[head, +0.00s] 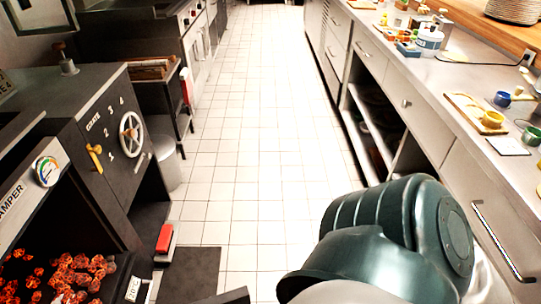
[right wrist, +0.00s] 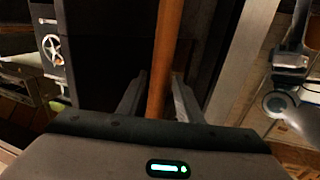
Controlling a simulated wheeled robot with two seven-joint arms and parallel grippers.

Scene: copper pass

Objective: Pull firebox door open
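The firebox (head: 62,272) is at the lower left of the head view, with glowing orange coals showing in it. I cannot make out its door clearly in the head view. In the right wrist view a brown-orange bar (right wrist: 161,60) runs upright between the two fingers of my right gripper (right wrist: 160,92). The fingers stand apart on either side of the bar, with a small gap at its left. I cannot tell what the bar belongs to. My left gripper is in neither view.
The tiled aisle (head: 262,130) is clear. A counter (head: 440,85) with dishes runs along the right.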

